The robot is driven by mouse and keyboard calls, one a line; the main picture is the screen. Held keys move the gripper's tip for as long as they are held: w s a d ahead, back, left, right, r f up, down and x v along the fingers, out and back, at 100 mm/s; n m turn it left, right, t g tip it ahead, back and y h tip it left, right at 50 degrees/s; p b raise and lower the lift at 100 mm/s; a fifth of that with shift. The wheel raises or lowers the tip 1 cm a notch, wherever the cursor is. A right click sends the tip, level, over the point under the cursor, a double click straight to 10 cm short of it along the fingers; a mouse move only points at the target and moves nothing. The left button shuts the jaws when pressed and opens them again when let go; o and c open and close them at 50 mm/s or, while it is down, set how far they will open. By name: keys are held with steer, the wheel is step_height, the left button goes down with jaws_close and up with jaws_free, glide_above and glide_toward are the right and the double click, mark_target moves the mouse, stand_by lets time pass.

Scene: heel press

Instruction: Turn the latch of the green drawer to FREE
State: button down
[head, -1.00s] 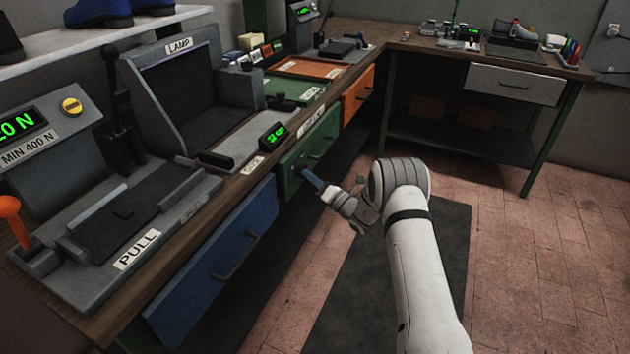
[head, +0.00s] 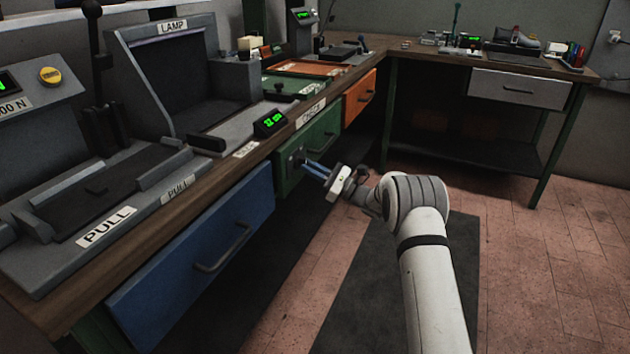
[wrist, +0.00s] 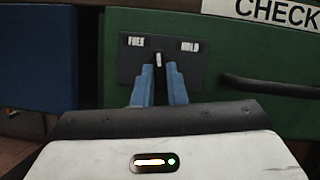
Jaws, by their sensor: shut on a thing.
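The green drawer (head: 322,137) is closed in the bench front, left of the orange drawer. In the wrist view, its dark latch plate (wrist: 130,68) reads FREE at left and HOLD at right. The latch (wrist: 158,60) is a small dark knob with a white mark, standing nearly upright between the two words. My gripper (wrist: 160,78) is shut on the latch, with one blue finger on each side. In the head view, my gripper (head: 304,162) reaches the drawer's left end from the right. The fingertips hide part of the latch there.
A blue drawer (head: 200,262) is left of the green one, and an orange drawer (head: 358,97) is right of it. The green drawer's dark handle (wrist: 270,86) lies right of the latch. Open floor (head: 520,230) lies to the right of the bench.

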steer(key=shift+a+n+g+b, duration=0.1)
steer(key=shift+n+g+b, duration=1.1)
steer(key=shift+n, duration=1.2)
steer(key=shift+a+n+g+b, duration=0.1)
steer(key=shift+n+g+b, duration=1.05)
steer(key=shift+n, duration=1.25)
steer(key=shift+g+h, duration=0.25)
steer(key=shift+h, duration=0.05)
steer(key=c, duration=1.5)
jaws_free()
steer(key=shift+d+r, duration=0.1)
steer(key=shift+o, duration=0.2)
steer(key=shift+w, duration=0.1)
steer(key=p+v, duration=0.2)
steer(key=v, duration=0.5)
steer(key=shift+d, duration=0.35)
